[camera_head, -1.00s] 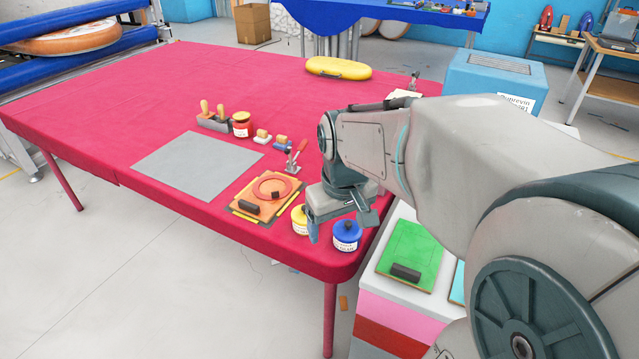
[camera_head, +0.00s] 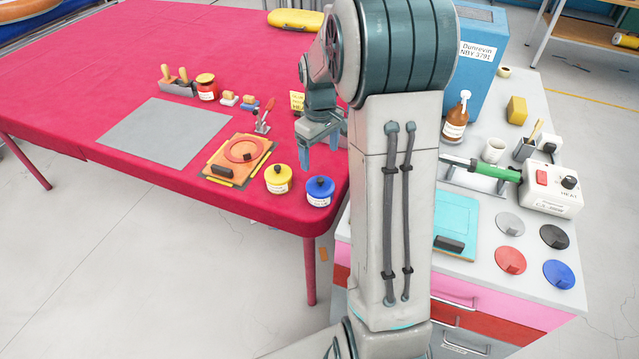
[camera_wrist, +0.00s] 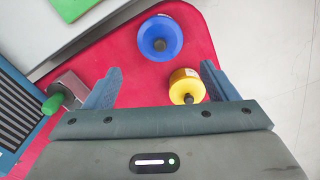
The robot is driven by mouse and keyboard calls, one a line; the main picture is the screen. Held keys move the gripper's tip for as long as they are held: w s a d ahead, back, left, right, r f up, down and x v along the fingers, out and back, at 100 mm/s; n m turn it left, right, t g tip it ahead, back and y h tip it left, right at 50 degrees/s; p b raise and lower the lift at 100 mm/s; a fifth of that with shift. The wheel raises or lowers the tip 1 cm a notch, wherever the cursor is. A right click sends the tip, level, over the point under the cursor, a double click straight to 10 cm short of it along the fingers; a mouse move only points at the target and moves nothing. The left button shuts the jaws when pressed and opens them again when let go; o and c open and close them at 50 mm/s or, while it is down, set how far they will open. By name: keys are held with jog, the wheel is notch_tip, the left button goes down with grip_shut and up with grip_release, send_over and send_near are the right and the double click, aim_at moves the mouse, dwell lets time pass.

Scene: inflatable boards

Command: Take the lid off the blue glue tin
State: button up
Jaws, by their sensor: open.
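The blue glue tin (camera_head: 319,191) stands upright near the front right corner of the red table, with its blue lid and dark knob on; it also shows in the wrist view (camera_wrist: 160,38). The yellow tin (camera_head: 278,179) stands close to its left, lidded too, and shows in the wrist view (camera_wrist: 187,86). My gripper (camera_head: 319,156) is open and empty, pointing down above and behind the blue tin. In the wrist view the fingers (camera_wrist: 160,88) are spread wide, with the blue tin beyond them and the yellow tin near the right finger.
An orange board (camera_head: 238,160) with a red ring lies left of the tins. A red-handled clamp (camera_head: 263,118) stands behind. A white workbench (camera_head: 490,262) with loose coloured lids, a heat tool and a bottle is at right. The table's front edge is near the tins.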

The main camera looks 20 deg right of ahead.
aim_at(321, 180)
notch_tip(321, 180, down, 9)
jog(key=shift+s+f+p, duration=0.1)
jog(key=shift+f+p, duration=0.1)
jog(key=shift+p, duration=0.5)
jog(key=shift+s, duration=0.15)
grip_shut()
